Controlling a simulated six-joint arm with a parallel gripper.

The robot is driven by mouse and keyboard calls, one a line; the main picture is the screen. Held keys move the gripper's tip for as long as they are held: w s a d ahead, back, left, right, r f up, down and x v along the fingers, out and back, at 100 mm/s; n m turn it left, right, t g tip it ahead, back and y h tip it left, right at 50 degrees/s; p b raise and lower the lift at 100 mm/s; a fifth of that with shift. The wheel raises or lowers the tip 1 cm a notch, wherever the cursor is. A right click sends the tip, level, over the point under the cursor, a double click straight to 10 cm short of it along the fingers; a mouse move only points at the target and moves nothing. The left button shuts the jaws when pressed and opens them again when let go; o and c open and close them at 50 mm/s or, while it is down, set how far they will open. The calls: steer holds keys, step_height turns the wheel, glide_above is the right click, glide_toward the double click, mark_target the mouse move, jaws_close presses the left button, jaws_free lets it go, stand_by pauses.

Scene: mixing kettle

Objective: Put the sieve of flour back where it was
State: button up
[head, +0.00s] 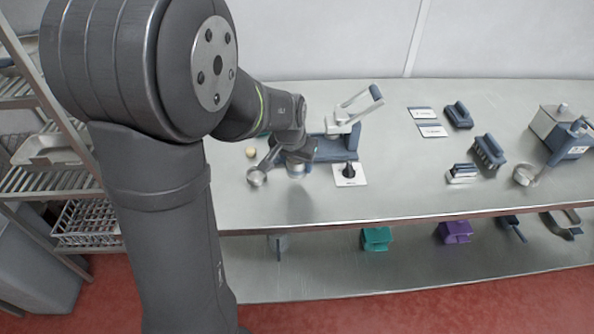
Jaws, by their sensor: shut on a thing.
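My gripper (292,158) is at the end of the arm, over the left part of the steel table. It is shut on a small round metal piece, which looks like the sieve (297,171), and appears to hold it above the table. A shadow lies on the table below it. The jaws and any handle are small and partly hidden by the wrist. I cannot see any flour in the sieve. Another round metal thing (257,178) with a dark handle is just left of the gripper.
A blue and grey stand with a raised lever (345,128) is right behind the gripper. A white card with a black knob (349,172) is to its right. Blue brushes (489,151), a blue-grey box machine (560,130) and a round-ended tool (525,175) stand further right. The table's middle front is clear.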

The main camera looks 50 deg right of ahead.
mark_target(297, 172)
steer(key=shift+f, duration=1.8)
steer(key=shift+f, duration=0.1)
steer(key=o, duration=1)
steer(key=v, duration=1.2)
